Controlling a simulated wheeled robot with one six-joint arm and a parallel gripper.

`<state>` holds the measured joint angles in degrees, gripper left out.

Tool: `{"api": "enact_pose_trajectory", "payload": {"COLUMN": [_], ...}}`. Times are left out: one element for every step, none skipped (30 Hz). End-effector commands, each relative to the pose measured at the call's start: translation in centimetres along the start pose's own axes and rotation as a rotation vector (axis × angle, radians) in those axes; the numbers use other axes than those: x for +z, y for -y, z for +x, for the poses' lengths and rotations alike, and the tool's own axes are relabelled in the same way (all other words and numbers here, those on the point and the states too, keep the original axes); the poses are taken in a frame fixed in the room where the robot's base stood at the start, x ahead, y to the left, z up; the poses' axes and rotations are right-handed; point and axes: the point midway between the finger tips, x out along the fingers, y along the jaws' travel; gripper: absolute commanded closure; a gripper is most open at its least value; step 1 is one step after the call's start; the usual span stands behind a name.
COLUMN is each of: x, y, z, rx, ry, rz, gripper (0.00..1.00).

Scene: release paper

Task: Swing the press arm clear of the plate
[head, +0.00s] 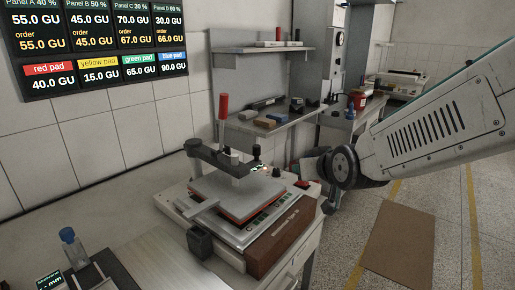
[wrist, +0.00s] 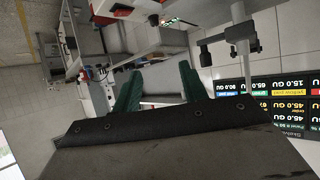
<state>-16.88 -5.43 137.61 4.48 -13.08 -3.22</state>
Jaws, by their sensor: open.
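The press arm (head: 213,156) is a dark bar with an upright red handle (head: 223,104). It reaches from the back left of the press across the back part of the light grey plate (head: 232,194), with a black knob at its right end. The plate lies flat on the press, with a reddish edge below it. My gripper (wrist: 160,88) shows in the wrist view as two green fingers, spread apart with nothing seen between them. In the head view my arm comes in from the right and ends right of the press; the fingers cannot be made out there.
A brown block (head: 284,240) forms the front right of the press. A dark box (head: 200,243) stands at its front left corner. A bottle with a blue cap (head: 72,246) is at lower left. Shelves (head: 265,122) with small items hang behind. The floor at right has a brown mat (head: 399,247).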

Motion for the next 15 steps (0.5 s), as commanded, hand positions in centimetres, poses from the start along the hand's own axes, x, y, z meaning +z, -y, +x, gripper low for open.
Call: {"api": "enact_pose_trajectory", "payload": {"x": [-0.4,-0.9,-1.5,-1.8,-2.1,-2.4,-2.6,-2.8,-2.9,-3.0,-3.1,-3.2,-3.3,-3.3,-3.5], "y": [1.5,2.3,3.3,4.1,4.7,5.5,6.1,6.5,7.1,7.5,7.7,8.0,8.1,8.2,8.3], "z": [2.2,3.2,4.3,5.0,5.7,6.4,6.8,7.1,7.5,7.6,7.8,7.9,8.0,8.2,8.4], "rx": [-0.022,-0.034,-0.047,-0.057,-0.065,-0.076,-0.083,-0.088,-0.095,-0.100,-0.103,-0.106,-0.108,-0.109,-0.110], "ry": [-0.067,-0.117,-0.180,-0.224,-0.266,-0.316,-0.349,-0.380,-0.416,-0.439,-0.457,-0.477,-0.488,-0.496,-0.503], "rz": [-0.014,-0.019,-0.024,-0.028,-0.030,-0.033,-0.035,-0.036,-0.037,-0.038,-0.038,-0.038,-0.038,-0.038,-0.038], "gripper": [0.57,0.57,0.57,0.57,0.57,0.57,0.57,0.57,0.57,0.57,0.57,0.57,0.57,0.57,0.57]}}
